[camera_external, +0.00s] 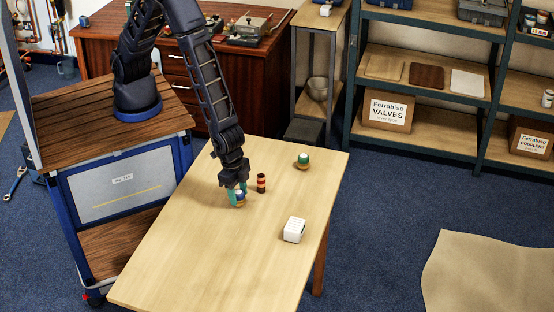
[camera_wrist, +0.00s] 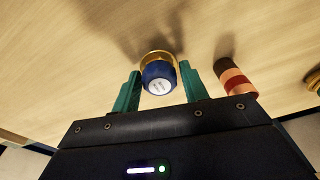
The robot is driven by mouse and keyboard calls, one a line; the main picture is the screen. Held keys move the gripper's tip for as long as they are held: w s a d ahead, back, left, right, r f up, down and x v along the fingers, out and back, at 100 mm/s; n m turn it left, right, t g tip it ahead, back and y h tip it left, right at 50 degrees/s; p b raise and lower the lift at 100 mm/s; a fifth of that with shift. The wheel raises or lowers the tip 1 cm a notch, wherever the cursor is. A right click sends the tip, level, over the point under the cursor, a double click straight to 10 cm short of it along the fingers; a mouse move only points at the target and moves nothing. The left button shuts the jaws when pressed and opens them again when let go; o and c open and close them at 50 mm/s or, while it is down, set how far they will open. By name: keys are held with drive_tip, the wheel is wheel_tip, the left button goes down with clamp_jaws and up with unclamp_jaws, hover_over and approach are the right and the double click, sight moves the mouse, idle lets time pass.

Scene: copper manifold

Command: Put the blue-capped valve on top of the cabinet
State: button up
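The blue-capped valve (camera_external: 240,203) stands on the light wooden table with its brass base down. In the wrist view the valve (camera_wrist: 159,78) shows its blue cap with a pale round top. My gripper (camera_external: 238,189) is low over the table. Its teal fingers (camera_wrist: 159,72) stand on either side of the valve, with narrow gaps visible between them and the cap. No piece is labelled as the cabinet.
A dark cylinder with red and orange bands (camera_external: 261,183) stands close to the right of my gripper. A green-capped brass valve (camera_external: 303,160) stands farther back right. Shelving (camera_external: 430,60) with boxes stands behind. The front left of the table is clear.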

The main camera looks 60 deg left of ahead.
drive_tip(key=shift+o, duration=0.9)
wheel_tip(320, 180, up, 12)
drive_tip(key=a, duration=0.1)
drive_tip(key=shift+s, duration=0.4)
drive_tip(key=shift+a+r, duration=0.15)
